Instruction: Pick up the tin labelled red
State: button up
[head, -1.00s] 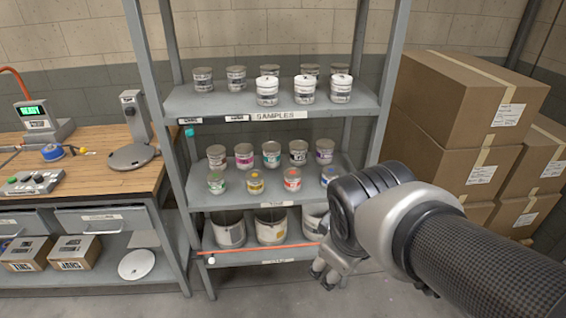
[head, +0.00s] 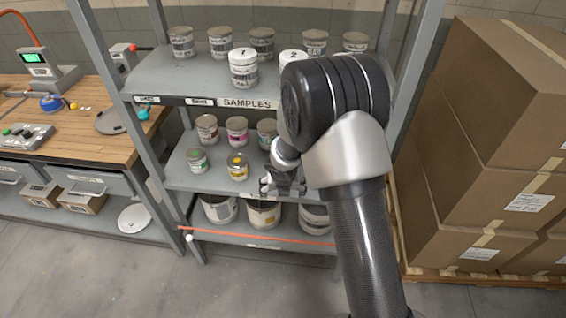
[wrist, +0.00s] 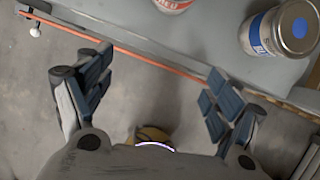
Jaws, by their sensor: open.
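The tin labelled red (wrist: 172,4) shows at the top edge of the wrist view, mostly cut off, with red lettering on a pale band. In the head view it is hidden behind my gripper and arm. My gripper (head: 284,187) is in front of the middle shelf, to the right of the yellow tin (head: 238,167). In the wrist view my gripper (wrist: 158,78) is open, its two fingers wide apart with nothing between them. The red tin lies beyond the fingertips. A blue-labelled tin (wrist: 281,30) stands to its right on the shelf.
A green-labelled tin (head: 197,160) stands left of the yellow one, with more tins behind. The upper shelf (head: 190,82) overhangs with sample tins. An orange strip (head: 258,238) runs along the bottom shelf's front. Cardboard boxes (head: 500,110) stack at the right. Floor in front is clear.

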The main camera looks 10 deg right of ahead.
jog(key=w, duration=0.3)
jog(key=w+d+p, duration=0.1)
jog(key=w, duration=0.2)
jog(key=w+p, duration=0.1)
jog(key=w, duration=0.2)
jog(key=shift+w+d, duration=0.2)
jog(key=shift+w, duration=0.05)
jog(key=shift+w+d, duration=0.15)
jog(key=shift+w, duration=0.55)
jog(key=b+x, duration=0.2)
jog(key=x, duration=0.3)
jog(key=shift+w, duration=0.1)
jog(key=shift+r, duration=0.1)
jog(key=c, duration=1.3)
